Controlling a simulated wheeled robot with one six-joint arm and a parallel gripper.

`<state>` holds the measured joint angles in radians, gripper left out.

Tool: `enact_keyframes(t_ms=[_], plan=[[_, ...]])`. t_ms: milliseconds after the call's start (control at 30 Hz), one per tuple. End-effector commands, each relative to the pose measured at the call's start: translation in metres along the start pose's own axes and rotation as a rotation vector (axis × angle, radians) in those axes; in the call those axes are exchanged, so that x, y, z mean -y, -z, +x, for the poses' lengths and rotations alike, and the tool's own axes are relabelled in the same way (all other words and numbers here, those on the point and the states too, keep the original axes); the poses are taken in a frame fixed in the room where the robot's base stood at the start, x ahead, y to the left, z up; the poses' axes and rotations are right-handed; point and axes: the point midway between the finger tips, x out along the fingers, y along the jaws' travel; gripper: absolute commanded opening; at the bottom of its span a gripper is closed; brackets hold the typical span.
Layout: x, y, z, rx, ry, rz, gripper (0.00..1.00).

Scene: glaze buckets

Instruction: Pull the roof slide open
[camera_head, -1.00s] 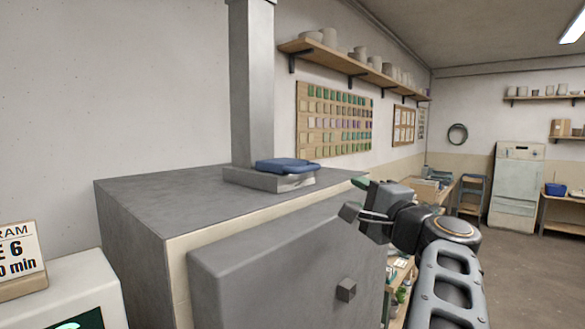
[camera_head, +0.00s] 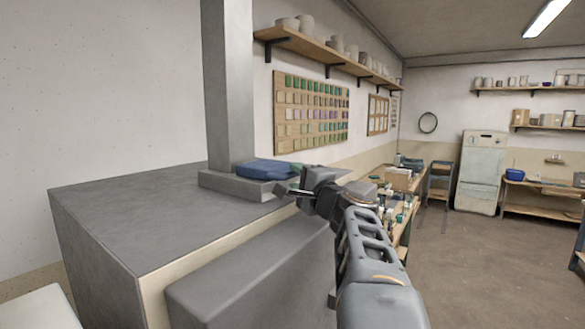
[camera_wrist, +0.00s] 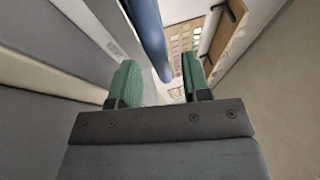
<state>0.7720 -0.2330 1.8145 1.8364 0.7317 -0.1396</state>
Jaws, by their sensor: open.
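A blue, rounded piece (camera_head: 262,169), which looks like the roof slide, sits on a grey block (camera_head: 228,186) at the foot of the grey flue on the kiln's roof. My gripper (camera_head: 287,188) is at the right end of this block, close to the blue piece. In the wrist view my gripper (camera_wrist: 160,84) shows two green fingertips spread apart with nothing held between them. The blue piece (camera_wrist: 149,35) runs upward just beyond the gap, nearer the left finger. I cannot tell if either finger touches it.
The grey kiln roof (camera_head: 130,220) is bare left of the flue (camera_head: 228,85). The kiln's door (camera_head: 250,275) stands below my arm. A wall shelf (camera_head: 310,50) with pots hangs above. A cluttered bench (camera_head: 400,190) lies behind; open floor (camera_head: 470,255) is at right.

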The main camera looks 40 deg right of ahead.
Motion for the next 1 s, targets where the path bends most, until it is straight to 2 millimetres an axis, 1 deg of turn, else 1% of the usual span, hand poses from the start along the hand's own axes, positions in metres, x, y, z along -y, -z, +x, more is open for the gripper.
enact_keyframes(t_ms=[33, 200, 367, 633, 667, 1000], plan=[[0.002, 0.000, 0.008, 0.001, -0.002, 0.003, 0.44], [0.001, 0.001, 0.021, -0.001, 0.000, 0.002, 0.44], [0.000, 0.002, 0.027, -0.003, 0.000, -0.001, 0.44], [0.000, 0.002, 0.027, -0.004, 0.000, -0.001, 0.44], [0.000, 0.002, 0.027, -0.004, 0.000, -0.001, 0.42], [0.000, 0.002, 0.027, -0.004, 0.000, -0.001, 0.09]])
